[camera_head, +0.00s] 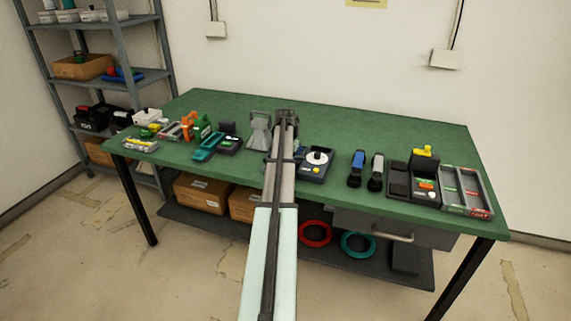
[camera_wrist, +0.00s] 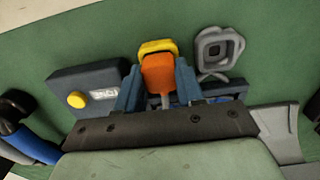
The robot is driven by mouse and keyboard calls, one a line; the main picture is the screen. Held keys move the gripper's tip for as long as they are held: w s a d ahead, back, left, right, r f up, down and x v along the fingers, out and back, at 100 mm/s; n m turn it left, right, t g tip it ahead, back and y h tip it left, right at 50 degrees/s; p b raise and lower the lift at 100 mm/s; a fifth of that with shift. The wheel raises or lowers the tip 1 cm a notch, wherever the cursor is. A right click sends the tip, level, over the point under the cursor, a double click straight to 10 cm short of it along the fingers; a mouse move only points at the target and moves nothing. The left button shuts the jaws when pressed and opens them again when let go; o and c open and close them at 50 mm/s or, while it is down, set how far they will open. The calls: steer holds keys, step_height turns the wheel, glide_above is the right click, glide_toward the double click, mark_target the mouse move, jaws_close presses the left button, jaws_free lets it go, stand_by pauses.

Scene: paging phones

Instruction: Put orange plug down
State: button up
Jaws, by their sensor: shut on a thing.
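My gripper (camera_wrist: 158,82) is shut on the orange plug (camera_wrist: 158,72), which shows between its two blue-grey fingers in the wrist view. A yellow rounded piece (camera_wrist: 157,46) shows just beyond the plug; I cannot tell whether it belongs to it. A grey shaft runs from the plug back toward my wrist. In the head view my arm reaches over the middle of the green table (camera_head: 335,120) and hides the plug. I cannot tell whether the plug touches the surface beneath.
A dark device with a yellow button (camera_wrist: 76,99) lies beside the gripper, and a grey ring-shaped piece (camera_wrist: 218,45) on the other side. Blue (camera_head: 357,168) and grey (camera_head: 375,171) handsets and a tray (camera_head: 468,190) stand right. Several devices crowd the left. The back right is clear.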

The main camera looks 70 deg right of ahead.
steer(key=o, duration=1)
steer(key=shift+f, duration=0.1)
steer(key=shift+o, duration=0.2)
step_height(320, 180, up, 13)
steer(key=shift+f, duration=0.2)
